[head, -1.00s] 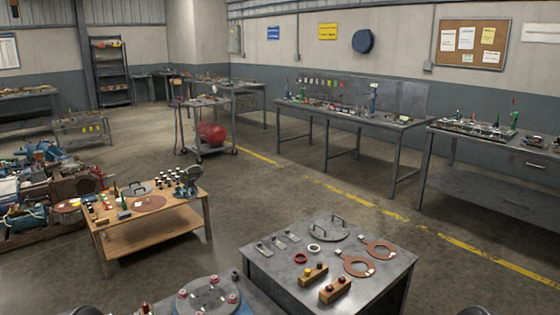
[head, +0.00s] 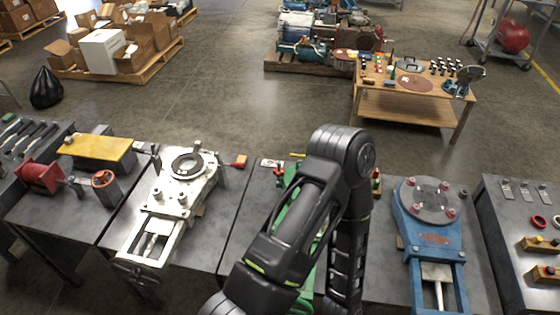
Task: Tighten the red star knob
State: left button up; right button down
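No red star knob can be made out for certain. Small red-topped parts (head: 450,212) sit around the round grey plate (head: 428,198) of a blue fixture (head: 432,243) on the right. A red handwheel (head: 103,179) stands on the left bench; its exact shape is too small to tell. One of my arms rises from the bottom middle and bends down again, covering much of a green fixture (head: 290,212). Neither gripper shows, so I cannot see their fingers.
A silver fixture with a black ring (head: 187,163) stands left of my arm. A yellow block (head: 96,150) and a red cylinder (head: 40,177) are at far left. A wooden table (head: 410,110) and a pallet of boxes (head: 120,62) stand beyond open floor.

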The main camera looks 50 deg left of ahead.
aim_at(278, 173)
jog(key=u, duration=1.75)
